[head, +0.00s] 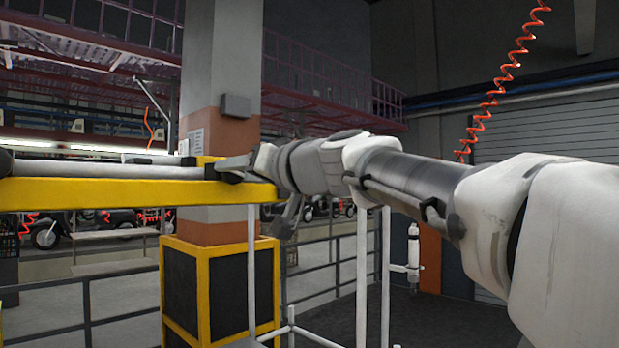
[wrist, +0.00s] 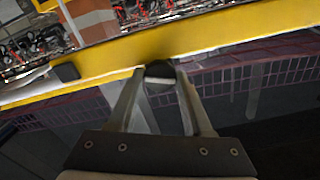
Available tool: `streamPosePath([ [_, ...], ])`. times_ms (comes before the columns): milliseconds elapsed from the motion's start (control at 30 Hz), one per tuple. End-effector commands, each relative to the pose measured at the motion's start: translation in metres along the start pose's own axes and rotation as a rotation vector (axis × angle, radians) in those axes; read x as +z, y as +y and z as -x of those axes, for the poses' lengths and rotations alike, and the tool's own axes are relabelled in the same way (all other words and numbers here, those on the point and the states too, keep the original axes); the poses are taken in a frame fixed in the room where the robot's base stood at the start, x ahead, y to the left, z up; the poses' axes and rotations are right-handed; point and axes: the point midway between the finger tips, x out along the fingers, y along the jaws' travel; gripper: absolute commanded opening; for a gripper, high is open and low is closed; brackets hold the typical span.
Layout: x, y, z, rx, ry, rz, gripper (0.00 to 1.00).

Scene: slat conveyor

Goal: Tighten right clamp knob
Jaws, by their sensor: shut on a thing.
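The right clamp knob (wrist: 160,69) is a dark rounded piece at the yellow beam's edge in the wrist view. My gripper (wrist: 160,80) has its two grey fingers on either side of it, shut on it. In the head view my gripper (head: 238,163) reaches the right end of the yellow beam (head: 110,194), where a dark clamp part shows beside the fingertip. The knob itself is mostly hidden there. A pale tube (head: 105,170) lies along the top of the beam.
A black clamp piece (head: 5,162) sits at the beam's far left. A concrete pillar (head: 222,70) with a yellow-and-black guard (head: 220,290) stands behind my gripper. Grey railings (head: 120,318) cross below, and a red coiled hose (head: 505,75) hangs at the right.

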Motion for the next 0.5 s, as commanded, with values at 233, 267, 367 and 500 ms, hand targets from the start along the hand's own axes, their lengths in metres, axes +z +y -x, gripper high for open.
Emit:
streamPosePath([
  [233, 0.0012, 0.0005, -0.0001, 0.0, -0.001, -0.232, 0.0],
  [267, 0.0011, 0.0004, -0.0002, -0.001, -0.001, -0.26, 0.0],
  [367, 0.0007, 0.0007, 0.0, 0.0, -0.001, -0.356, 0.0],
  [500, 0.0005, 0.0007, 0.0, 0.0, -0.001, -0.489, 0.0],
])
